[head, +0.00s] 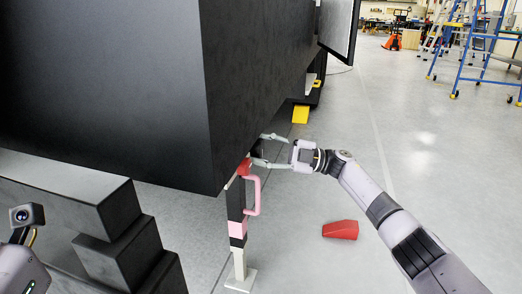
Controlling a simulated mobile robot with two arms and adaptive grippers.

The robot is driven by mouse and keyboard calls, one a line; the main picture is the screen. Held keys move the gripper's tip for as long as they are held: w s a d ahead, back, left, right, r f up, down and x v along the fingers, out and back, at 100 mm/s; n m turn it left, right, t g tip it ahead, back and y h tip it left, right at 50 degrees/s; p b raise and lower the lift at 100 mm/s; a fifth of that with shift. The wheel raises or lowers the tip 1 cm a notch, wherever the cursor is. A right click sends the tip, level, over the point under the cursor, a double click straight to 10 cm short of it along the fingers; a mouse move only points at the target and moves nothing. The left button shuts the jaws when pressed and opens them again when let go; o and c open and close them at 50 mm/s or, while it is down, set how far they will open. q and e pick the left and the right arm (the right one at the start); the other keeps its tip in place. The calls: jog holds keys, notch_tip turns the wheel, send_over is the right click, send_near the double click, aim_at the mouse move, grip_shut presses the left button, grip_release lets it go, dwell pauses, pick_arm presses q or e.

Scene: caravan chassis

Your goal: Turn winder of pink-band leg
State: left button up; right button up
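The pink-band leg (236,208) stands upright under the near corner of the dark caravan body (160,90). Its pink band (237,229) is low on the leg, above a pale foot plate (240,281). The pink winder (256,198) is a crank-shaped handle on the leg's right side, with a red part (244,167) at its top. My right gripper (261,150) is open beside the top of the leg, its two fingers spread and pointing left. The lower fingertip is close to the red part; I cannot tell whether they touch. My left gripper's fingers are out of frame.
Black steps (112,250) stand at the lower left. A red wedge (341,230) lies on the floor, and a yellow wedge (300,114) is farther back beside the caravan. Blue ladders (480,50) stand at the back right. The floor to the right is mostly clear.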

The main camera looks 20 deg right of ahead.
jog(key=o, duration=1.2)
jog(key=shift+d, duration=0.1)
jog(key=v, duration=1.2)
